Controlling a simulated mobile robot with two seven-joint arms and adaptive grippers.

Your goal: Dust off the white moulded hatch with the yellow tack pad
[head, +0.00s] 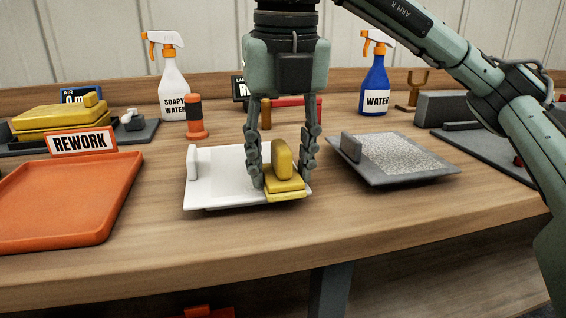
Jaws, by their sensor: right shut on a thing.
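The white moulded hatch (215,189) lies near the front middle of the wooden bench, with an upright white tab at its left end. The yellow tack pad (286,187) sits over the right end of the hatch. My right gripper (283,178) points straight down with its fingers on either side of the pad's raised yellow grip, shut on it. The pad and fingers hide part of the hatch's right side. Whether the pad's underside touches the hatch all over cannot be told. My left gripper is not in view.
A grey hatch (395,158) with a speckled top lies just to the right. A soapy water bottle (173,85), a blue water bottle (375,80) and an orange-black cylinder (195,118) stand behind.

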